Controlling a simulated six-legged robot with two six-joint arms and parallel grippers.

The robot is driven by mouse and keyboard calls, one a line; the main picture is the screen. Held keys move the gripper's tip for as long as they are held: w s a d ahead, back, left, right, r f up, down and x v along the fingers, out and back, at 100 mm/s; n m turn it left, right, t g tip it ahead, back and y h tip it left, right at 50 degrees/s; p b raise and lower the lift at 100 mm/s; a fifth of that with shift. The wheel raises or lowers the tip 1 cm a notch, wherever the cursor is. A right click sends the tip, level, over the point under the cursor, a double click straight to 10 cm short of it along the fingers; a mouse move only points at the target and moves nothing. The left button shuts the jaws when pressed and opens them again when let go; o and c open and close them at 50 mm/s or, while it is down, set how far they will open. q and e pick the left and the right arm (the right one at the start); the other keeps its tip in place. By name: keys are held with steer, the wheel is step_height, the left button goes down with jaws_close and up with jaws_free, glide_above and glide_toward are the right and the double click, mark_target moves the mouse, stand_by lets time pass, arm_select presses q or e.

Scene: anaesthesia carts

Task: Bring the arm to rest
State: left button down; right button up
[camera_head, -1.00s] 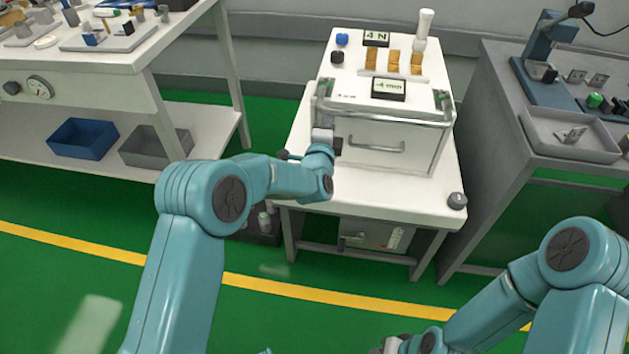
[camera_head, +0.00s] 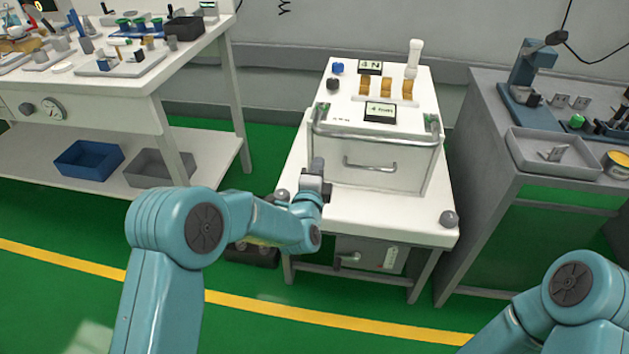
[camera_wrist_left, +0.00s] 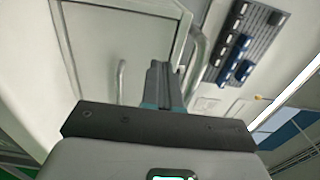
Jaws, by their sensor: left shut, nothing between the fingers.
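My left arm (camera_head: 165,260) comes in from the left, bent at its elbow. My left gripper (camera_head: 317,166) is shut and empty, in front of the lower left corner of the white cabinet (camera_head: 400,165). In the left wrist view its closed fingers (camera_wrist_left: 163,82) point up toward a pale panel with a handle (camera_wrist_left: 121,80). Whether the fingers touch the cabinet cannot be told. My right arm (camera_head: 575,300) shows at the lower right; its gripper is out of view.
The cabinet stands on a white table (camera_head: 390,218) with a grey knob (camera_head: 449,218). A white workbench (camera_head: 110,90) is at left, with a blue bin (camera_head: 88,160) on its shelf. A grey counter (camera_head: 545,180) is at right. Green floor (camera_head: 60,225) is free in front.

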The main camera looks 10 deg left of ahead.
arm_select(q)
steer(key=s+a+f+n+g+y, duration=0.1)
steer(key=s+a+f+g, duration=0.2)
steer(key=s+a+f, duration=0.6)
steer(key=s+d+f+n+g+h, duration=0.35)
steer(key=s+f+n+g, duration=0.55)
steer(key=s+f, duration=0.95)
steer(key=s+d+n+g+h, duration=0.1)
steer(key=s+d+n+g, duration=0.15)
steer(key=s+n, duration=0.3)
steer(key=s+d+n+g+h, duration=0.1)
steer(key=s+n+g, duration=0.25)
steer(key=s, duration=0.35)
step_height(320, 180, up, 22)
steer(key=n+p, duration=0.1)
steer(key=p, duration=2.1)
steer(key=shift+d+r+p, duration=0.15)
steer(key=shift+p, duration=0.25)
